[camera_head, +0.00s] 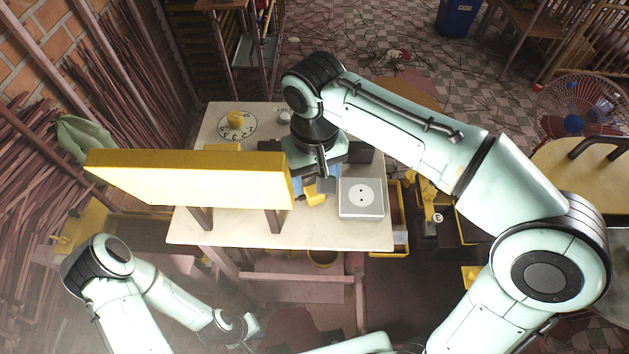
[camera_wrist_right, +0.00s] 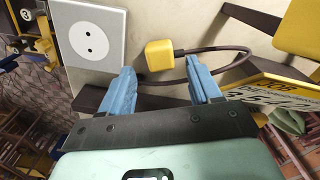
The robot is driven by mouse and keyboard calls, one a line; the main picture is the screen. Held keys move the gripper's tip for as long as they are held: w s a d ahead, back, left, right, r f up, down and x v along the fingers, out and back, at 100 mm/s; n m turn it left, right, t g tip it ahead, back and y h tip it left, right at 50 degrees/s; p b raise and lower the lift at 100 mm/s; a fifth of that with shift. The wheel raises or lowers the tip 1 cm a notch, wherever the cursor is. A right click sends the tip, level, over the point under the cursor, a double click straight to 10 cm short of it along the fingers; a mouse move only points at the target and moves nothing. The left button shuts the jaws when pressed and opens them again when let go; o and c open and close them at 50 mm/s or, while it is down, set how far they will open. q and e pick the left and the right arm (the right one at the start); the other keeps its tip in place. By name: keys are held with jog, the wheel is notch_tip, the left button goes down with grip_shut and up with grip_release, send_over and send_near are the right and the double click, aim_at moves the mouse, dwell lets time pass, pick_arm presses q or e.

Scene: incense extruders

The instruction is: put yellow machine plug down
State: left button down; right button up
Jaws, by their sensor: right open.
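The yellow plug (camera_head: 315,197) is at the table's front middle, left of the socket, and appears to rest on the surface. In the right wrist view the plug (camera_wrist_right: 160,56) sits just past the fingertips, with a dark cable (camera_wrist_right: 235,66) curving from it. My right gripper (camera_wrist_right: 160,82) has its blue fingers spread, with a gap between them and the plug; it also shows in the head view (camera_head: 318,178), partly hidden. The socket (camera_head: 361,196) is a pale square plate with two holes, empty, also in the wrist view (camera_wrist_right: 91,38). My left gripper (camera_head: 242,328) is low, below the table; its fingers are unclear.
A yellow-topped machine panel (camera_head: 190,182) stands on the table (camera_head: 220,232) left of the plug. Yellow bins (camera_head: 388,243) stand right of the table. The table's front strip is clear.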

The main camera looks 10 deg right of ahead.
aim_at(314, 190)
pick_arm(q)
jog(key=w+r+p, duration=0.2)
jog(key=w+r, duration=0.1)
pick_arm(e)
notch_tip(314, 190, up, 9)
pick_arm(q)
jog(key=shift+s, duration=0.15)
dwell(0.3)
